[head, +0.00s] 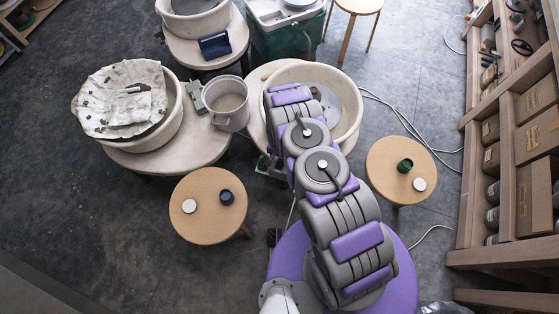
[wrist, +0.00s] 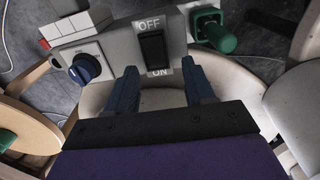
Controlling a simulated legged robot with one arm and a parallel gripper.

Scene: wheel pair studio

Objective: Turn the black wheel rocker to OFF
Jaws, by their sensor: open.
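The black rocker (wrist: 152,50) is set in a grey panel (wrist: 120,45) in the wrist view. OFF is printed above it and ON below it. Which end is pressed in, I cannot tell. My gripper (wrist: 159,68) is open, with one dark blue finger low on each side of the rocker and nothing between them. Whether the fingers touch the panel is unclear. In the head view my arm reaches over a pale wheel basin (head: 349,112), and my gripper and the rocker are hidden.
A blue knob (wrist: 84,68) is left of the rocker, and a green handle (wrist: 215,35) is right of it. A second wheel (head: 178,108) with a cloth stands left, beside a grey bucket (head: 228,103). Round stools (head: 208,222) (head: 385,160) flank my arm. Cables cross the floor at right.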

